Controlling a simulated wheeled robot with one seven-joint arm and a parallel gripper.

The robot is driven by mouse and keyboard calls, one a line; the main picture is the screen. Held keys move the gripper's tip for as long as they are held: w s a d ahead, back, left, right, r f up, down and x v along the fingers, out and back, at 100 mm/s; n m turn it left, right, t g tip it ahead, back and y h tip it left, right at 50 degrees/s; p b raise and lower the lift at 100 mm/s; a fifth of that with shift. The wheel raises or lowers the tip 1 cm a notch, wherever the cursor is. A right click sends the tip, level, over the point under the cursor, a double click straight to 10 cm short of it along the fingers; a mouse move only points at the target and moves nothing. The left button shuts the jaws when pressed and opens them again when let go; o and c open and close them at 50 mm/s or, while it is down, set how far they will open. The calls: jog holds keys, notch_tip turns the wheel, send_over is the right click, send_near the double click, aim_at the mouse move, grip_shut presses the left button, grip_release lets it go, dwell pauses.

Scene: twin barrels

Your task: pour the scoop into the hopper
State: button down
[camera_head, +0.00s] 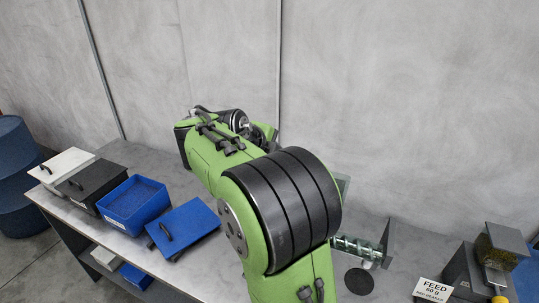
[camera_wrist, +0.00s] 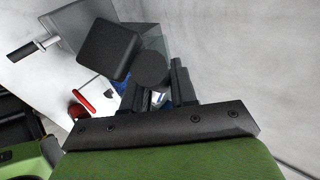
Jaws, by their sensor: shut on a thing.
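In the wrist view my gripper (camera_wrist: 155,84) is shut on a dark, round-ended handle, which I take to be the scoop's. A dark block-shaped body (camera_wrist: 107,48), apparently the scoop, sits just beyond it; its contents do not show. Behind it is a clear, slanted-walled piece (camera_wrist: 146,38), perhaps the hopper; I cannot tell the gap between them. In the head view a clear-walled machine with a screw (camera_head: 357,247) stands right of my arm, mostly hidden by it. My gripper and the scoop are hidden there.
An open blue bin (camera_head: 134,204) of blue material, a blue lid (camera_head: 184,227), a black box (camera_head: 97,185) and a white box (camera_head: 62,168) stand at left. At right are a dark disc (camera_head: 359,281), a FEED 60 g sign (camera_head: 433,290) and a grain-filled container (camera_head: 503,246).

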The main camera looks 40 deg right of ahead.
jog(key=shift+s+d+r+m+t+y, duration=0.3)
jog(key=shift+s+d+m+t+y, duration=0.15)
jog(key=shift+d+y, duration=0.3)
jog(key=shift+s+d+r+m+t+y+p, duration=0.25)
jog(key=shift+s+d+r+t+y, duration=0.2)
jog(key=shift+r+y, duration=0.15)
jog(key=shift+s+d+r+m+t+y+p, duration=0.2)
jog(key=shift+s+d+r+t+y, duration=0.1)
jog(key=shift+d+r+t+y, duration=0.2)
jog(key=shift+s+d+r+y+p, duration=0.3)
jog(key=shift+r+y+p, duration=0.15)
jog(key=shift+p, duration=0.15)
jog(key=shift+s+d, duration=0.1)
jog(key=shift+d, duration=0.05)
jog(key=shift+s+d+r+m+t+y+p, duration=0.35)
jog(key=shift+s+d+t+y+p, duration=0.15)
jog(key=shift+p, duration=0.75)
jog(key=shift+s+d+r+m+t+y+p, duration=0.2)
jog(key=shift+s+d+m+t+y+p, duration=0.25)
jog(key=shift+p, duration=0.75)
jog(key=s+d+m+t+y, duration=0.2)
jog(key=s+d+t+y, duration=0.2)
jog(key=d, duration=0.2)
jog(key=shift+d+f, duration=0.15)
jog(key=shift+f, duration=0.1)
dwell(0.3)
dwell(1.2)
